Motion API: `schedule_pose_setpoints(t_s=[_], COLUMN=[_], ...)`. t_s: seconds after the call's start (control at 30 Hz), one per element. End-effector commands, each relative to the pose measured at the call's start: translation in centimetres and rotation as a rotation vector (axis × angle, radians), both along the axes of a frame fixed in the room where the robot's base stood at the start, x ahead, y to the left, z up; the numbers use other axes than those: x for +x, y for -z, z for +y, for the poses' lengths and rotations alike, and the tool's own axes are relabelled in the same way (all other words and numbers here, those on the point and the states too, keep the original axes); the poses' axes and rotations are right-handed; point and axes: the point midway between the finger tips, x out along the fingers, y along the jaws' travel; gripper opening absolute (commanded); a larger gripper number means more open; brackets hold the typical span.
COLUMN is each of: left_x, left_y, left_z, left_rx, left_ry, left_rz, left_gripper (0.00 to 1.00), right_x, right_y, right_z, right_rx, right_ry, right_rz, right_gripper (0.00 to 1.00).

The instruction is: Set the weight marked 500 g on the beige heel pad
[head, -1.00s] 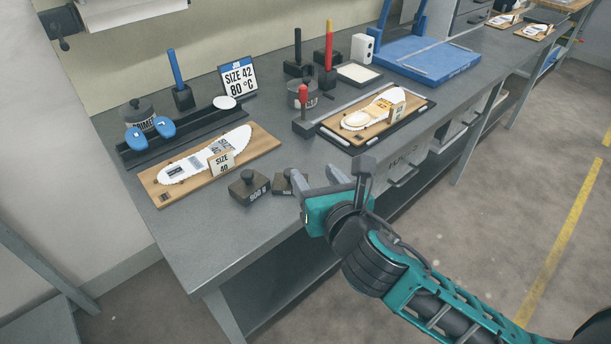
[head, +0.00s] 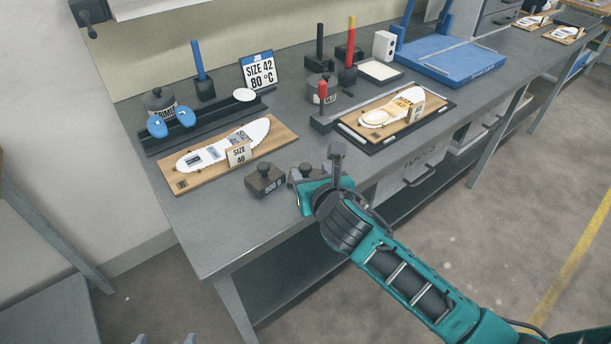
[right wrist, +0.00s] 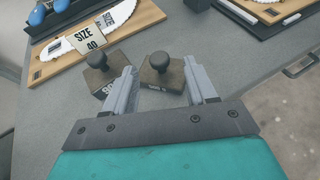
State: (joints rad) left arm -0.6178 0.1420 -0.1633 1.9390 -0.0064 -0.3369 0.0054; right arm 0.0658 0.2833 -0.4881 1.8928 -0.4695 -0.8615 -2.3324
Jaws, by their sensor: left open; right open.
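The beige heel pad (head: 374,118) lies on the white insole on the right-hand wooden board. Two dark square weights with knobs stand near the bench's front edge. The other weight (right wrist: 161,80) has a small label that I cannot read clearly. My right gripper (right wrist: 161,68) is open, its fingers on either side of this second weight, with no visible grip. My left gripper (head: 165,340) barely shows at the bottom edge, open.
A left board (head: 283,135) holds another insole and a SIZE 40 card (head: 238,154). A black rack with blue pads (head: 172,124) stands behind it.

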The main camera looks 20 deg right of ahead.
Motion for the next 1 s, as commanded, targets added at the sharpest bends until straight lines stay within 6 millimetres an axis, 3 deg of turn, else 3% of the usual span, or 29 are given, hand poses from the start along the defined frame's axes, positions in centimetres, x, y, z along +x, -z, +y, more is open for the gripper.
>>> schedule_pose_setpoints(t_s=[0.2, 0.53, 1.0], left_x=[0.0, -0.3, -0.4], left_y=[0.0, 0.1, 0.1], left_z=[0.0, -0.1, 0.0], left_rx=[-0.001, -0.001, 0.000], left_ry=[0.001, 0.001, 0.000], left_rz=[0.000, 0.004, 0.007], left_gripper=[0.86, 0.86, 0.86], right_x=[2.5, 3.0, 2.9], right_y=[0.9, 1.1, 1.1], right_z=[0.0, 0.0, 0.0], right_rx=[0.001, 0.001, 0.000], right_ry=[0.001, 0.001, 0.001], right_rz=[0.001, 0.000, 0.000], right_gripper=[0.56, 0.55, 0.10])
